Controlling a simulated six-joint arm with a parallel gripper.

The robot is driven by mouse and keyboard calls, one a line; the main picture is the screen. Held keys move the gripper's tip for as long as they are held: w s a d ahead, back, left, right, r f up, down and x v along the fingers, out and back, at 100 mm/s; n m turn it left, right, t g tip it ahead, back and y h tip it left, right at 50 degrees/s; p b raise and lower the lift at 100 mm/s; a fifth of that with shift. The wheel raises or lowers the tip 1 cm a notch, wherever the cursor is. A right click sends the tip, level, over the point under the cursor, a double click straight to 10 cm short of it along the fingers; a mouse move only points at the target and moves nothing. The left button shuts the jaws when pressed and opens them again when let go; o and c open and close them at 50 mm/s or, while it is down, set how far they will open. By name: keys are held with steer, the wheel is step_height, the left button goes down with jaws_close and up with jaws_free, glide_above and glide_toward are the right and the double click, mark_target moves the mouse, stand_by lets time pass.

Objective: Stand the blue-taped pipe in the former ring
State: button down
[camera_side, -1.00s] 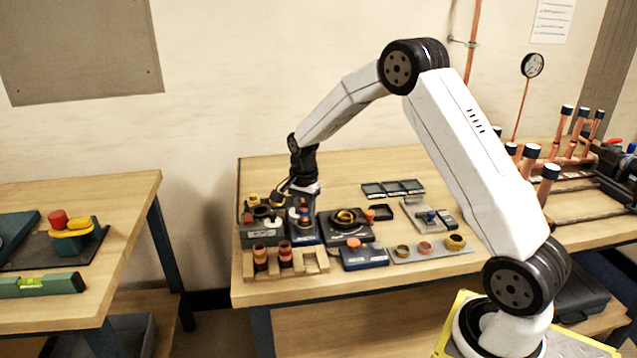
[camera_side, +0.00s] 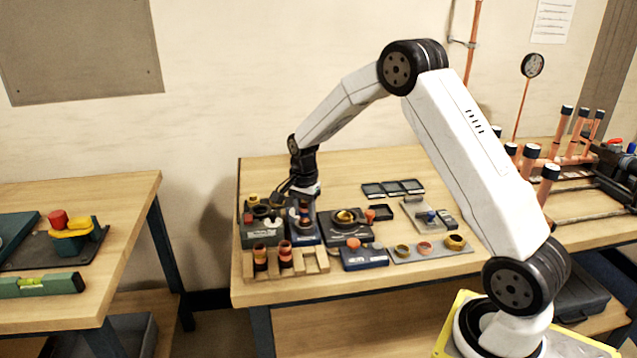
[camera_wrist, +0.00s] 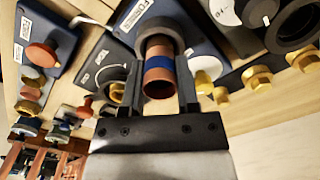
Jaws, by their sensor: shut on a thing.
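The blue-taped pipe (camera_wrist: 159,68) is a short copper tube with a blue band around its middle. My gripper (camera_wrist: 160,82) is shut on it, with one dark finger on each side. In the side view my gripper (camera_side: 304,205) points down over a dark blue block (camera_side: 306,236) at the left part of the bench. In the wrist view a grey ring (camera_wrist: 150,24) on a blue labelled block surrounds the pipe's far end. I cannot tell how deep the pipe sits in it. The pipe is small and partly hidden in the side view.
A dark unit with a brass ring (camera_side: 345,217) stands close to the right, and another dark unit (camera_side: 262,236) close to the left. A wooden rack (camera_side: 309,263) with banded pieces is in front. A grey strip (camera_side: 432,249) holds brass and copper fittings. Small black trays (camera_side: 393,188) lie behind.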

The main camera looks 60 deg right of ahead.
mark_target(304, 208)
steer(key=shift+f, duration=0.45)
steer(key=c, duration=0.6)
jaws_free()
steer(key=shift+r, duration=5.5)
steer(key=shift+s+a+f+n, duration=0.1)
steer(key=shift+s+a+n, duration=0.2)
steer(key=shift+a+n, duration=0.15)
steer(key=s+a+f+n+t, duration=0.1)
steer(key=s+a+f+n, duration=0.1)
steer(key=s+a+n, duration=0.2)
steer(key=s+a+f+n, duration=0.2)
steer(key=s+a+n, duration=0.3)
steer(key=s, duration=0.3)
steer(key=s+a+f+n+t, duration=0.1)
steer(key=s+a+f+n, duration=0.1)
steer(key=s+a+n, duration=0.3)
steer(key=shift+s+n+t, duration=0.3)
steer(key=shift+s+n, duration=0.65)
steer(key=shift+s, duration=0.05)
